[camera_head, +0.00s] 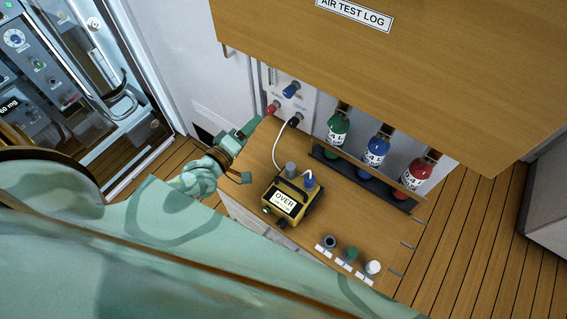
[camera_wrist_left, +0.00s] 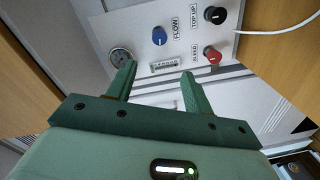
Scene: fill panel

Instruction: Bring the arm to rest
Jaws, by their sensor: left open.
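My left gripper (camera_head: 248,152) is in the head view, at the left edge of the wooden counter (camera_head: 262,155). In the left wrist view its two fingers (camera_wrist_left: 158,72) stand apart with nothing between them. They point at the white fill panel (camera_wrist_left: 180,90), which has a blue FLOW knob (camera_wrist_left: 159,36), a black TOP UP knob (camera_wrist_left: 215,15), a red BLEED knob (camera_wrist_left: 212,55) and a round gauge (camera_wrist_left: 121,57). The fingers appear clear of the knobs. My right gripper is not in view.
A yellow meter (camera_head: 287,201) reading OVER stands on the counter, with a white hose (camera_head: 277,150) running towards the panel. Green (camera_head: 337,133), blue (camera_head: 375,152) and red (camera_head: 418,174) bottles stand in a rack. Small caps (camera_head: 350,255) line the front edge. A wooden cabinet (camera_head: 420,70) overhangs.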

